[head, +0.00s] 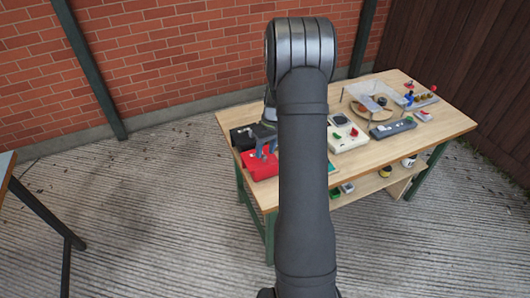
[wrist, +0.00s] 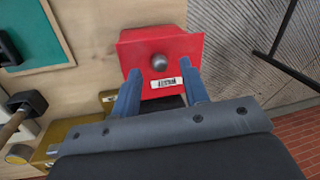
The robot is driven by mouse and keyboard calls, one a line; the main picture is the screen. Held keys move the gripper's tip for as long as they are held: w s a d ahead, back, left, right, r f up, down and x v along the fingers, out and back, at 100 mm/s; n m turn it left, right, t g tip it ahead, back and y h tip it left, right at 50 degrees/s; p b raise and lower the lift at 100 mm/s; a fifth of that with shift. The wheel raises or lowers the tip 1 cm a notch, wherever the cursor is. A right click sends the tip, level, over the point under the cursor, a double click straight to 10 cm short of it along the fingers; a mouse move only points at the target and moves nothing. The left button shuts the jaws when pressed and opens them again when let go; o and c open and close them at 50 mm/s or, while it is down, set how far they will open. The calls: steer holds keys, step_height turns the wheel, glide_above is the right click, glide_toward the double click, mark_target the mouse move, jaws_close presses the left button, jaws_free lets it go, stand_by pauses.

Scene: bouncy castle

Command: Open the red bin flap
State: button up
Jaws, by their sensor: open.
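The red bin flap (wrist: 185,46) shows in the wrist view at the top centre, with a round grey knob (wrist: 159,62) and a small white barcode label (wrist: 163,82) on it. The red bin also shows in the head view (head: 261,166) at the table's left end, partly hidden by my arm. My gripper (wrist: 160,80) is open, its two blue fingers on either side of the label and just short of the knob. In the head view my gripper (head: 265,146) is above the red bin. I cannot tell whether the fingers touch the flap.
The wooden table (head: 450,124) holds a pale box with buttons (head: 345,137), a grey device (head: 393,128) and a round wooden tray (head: 368,110). A black bin (head: 243,138) stands beside the red one. A brick wall (head: 180,60) rises behind.

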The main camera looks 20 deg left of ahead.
steer(key=shift+s+a+f, duration=0.1)
steer(key=shift+f, duration=0.6)
jaws_close()
